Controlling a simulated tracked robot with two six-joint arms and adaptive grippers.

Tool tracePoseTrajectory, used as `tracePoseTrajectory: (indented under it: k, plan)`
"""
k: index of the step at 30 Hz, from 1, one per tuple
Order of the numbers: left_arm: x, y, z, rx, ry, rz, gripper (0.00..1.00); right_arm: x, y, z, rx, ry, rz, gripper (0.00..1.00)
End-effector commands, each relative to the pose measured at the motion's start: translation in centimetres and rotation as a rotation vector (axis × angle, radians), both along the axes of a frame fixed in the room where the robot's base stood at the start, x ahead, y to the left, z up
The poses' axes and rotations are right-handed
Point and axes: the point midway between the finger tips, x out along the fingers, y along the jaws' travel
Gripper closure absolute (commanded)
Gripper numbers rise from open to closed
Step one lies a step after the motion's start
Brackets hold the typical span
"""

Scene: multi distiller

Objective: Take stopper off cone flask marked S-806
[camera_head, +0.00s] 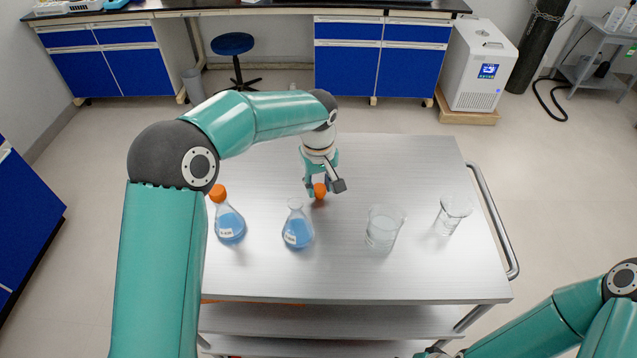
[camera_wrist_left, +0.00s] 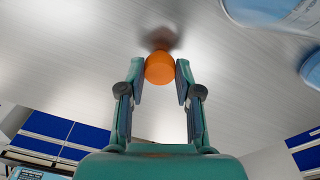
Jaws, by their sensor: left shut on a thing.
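An orange stopper (camera_head: 319,191) is between the fingertips of my left gripper (camera_head: 321,188), low over the cart top behind the flasks. The left wrist view shows the orange stopper (camera_wrist_left: 159,68) between the two fingertips (camera_wrist_left: 160,75), with the gripper shut on it. A cone flask (camera_head: 298,232) with blue liquid stands upright with its mouth open, in front of the gripper. A second cone flask (camera_head: 230,224) with blue liquid, at left, wears an orange stopper (camera_head: 217,193). Both flasks have white labels, too small to read surely.
Two clear glass beakers, a nearer one (camera_head: 382,230) and a farther one (camera_head: 453,212), stand at the right of the cart top (camera_head: 400,165). A metal handle (camera_head: 494,215) runs along the cart's right edge. The back of the cart top is clear.

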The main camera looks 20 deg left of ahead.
Motion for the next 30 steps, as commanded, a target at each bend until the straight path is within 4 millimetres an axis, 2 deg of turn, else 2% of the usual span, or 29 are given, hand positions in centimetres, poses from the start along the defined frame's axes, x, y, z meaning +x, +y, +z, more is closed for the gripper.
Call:
tracePoseTrajectory:
  k: [1, 2, 6, 15, 20, 23, 30]
  plan:
    - [0.0, 0.0, -0.2, 0.0, 0.0, 0.0, 1.0, 0.0, 0.0, -0.2, 0.0, 0.0, 0.0, 0.48]
    - [0.0, 0.0, -0.2, 0.0, 0.0, 0.0, 0.65, 0.0, 0.0, -0.2, 0.0, 0.0, 0.0, 0.48]
    - [0.0, 0.0, -0.1, 0.0, 0.0, 0.0, 0.41, 0.0, 0.0, -0.1, 0.0, 0.0, 0.0, 0.48]
    - [0.0, -0.1, 0.0, 0.0, 0.0, -0.001, 0.41, 0.0, 0.0, -0.1, 0.0, 0.0, 0.0, 0.48]
    - [0.0, -0.1, 0.8, 0.0, -0.003, -0.001, 0.41, 0.0, 0.0, 0.0, 0.0, 0.0, 0.0, 0.48]
    - [-0.1, -0.1, 2.2, 0.0, -0.004, -0.001, 0.41, 0.0, 0.0, -0.1, 0.0, 0.0, 0.0, 0.48]
    - [-0.5, -0.2, 7.1, -0.001, -0.005, -0.002, 0.41, 0.0, 0.0, -0.2, 0.0, 0.0, 0.0, 0.48]
